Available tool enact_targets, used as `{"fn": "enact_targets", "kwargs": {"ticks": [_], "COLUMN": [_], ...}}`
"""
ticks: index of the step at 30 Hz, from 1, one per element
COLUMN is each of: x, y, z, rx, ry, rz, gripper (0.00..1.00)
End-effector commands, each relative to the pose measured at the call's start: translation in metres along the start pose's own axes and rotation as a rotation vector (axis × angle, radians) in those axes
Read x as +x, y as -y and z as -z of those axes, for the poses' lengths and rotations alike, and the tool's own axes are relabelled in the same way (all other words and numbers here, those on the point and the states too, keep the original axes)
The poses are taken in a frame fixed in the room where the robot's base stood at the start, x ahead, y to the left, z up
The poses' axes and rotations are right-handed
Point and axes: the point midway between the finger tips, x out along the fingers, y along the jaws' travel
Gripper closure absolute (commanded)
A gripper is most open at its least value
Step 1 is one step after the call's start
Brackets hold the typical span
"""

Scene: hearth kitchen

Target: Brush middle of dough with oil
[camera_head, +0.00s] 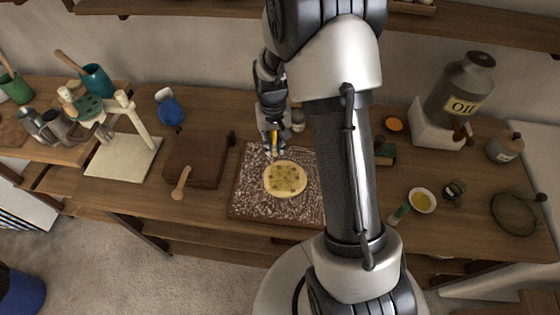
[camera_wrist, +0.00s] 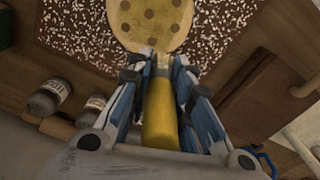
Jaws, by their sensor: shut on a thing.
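The dough (camera_head: 285,179) is a flat, pale yellow round with darker spots. It lies on a brown board speckled with white (camera_head: 248,210), and also shows at the top of the wrist view (camera_wrist: 150,18). My gripper (camera_head: 272,138) is at the far edge of the dough, shut on a brush with a yellow handle (camera_wrist: 160,115). The brush end points at the dough's near edge in the wrist view; I cannot tell whether it touches. A small white bowl of yellow oil (camera_head: 422,201) stands to the right.
A large grey jar labelled OIL (camera_head: 462,90) stands at the back right. A lidded jar (camera_head: 504,146) and a dark round dish (camera_head: 514,212) stand at the right.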

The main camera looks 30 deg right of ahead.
Motion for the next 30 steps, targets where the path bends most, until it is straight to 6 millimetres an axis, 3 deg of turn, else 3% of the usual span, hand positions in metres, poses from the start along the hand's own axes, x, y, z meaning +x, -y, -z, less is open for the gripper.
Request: {"fn": "enact_targets", "kwargs": {"ticks": [6, 17, 30], "x": [0.001, 0.01, 0.041], "y": [-0.006, -0.05, -0.052], "z": [-0.008, -0.079, -0.085], "rx": [0.002, 0.002, 0.0], "ry": [0.002, 0.001, 0.0], "rz": [0.0, 0.0, 0.0], "gripper": [1.0, 1.0, 1.0]}}
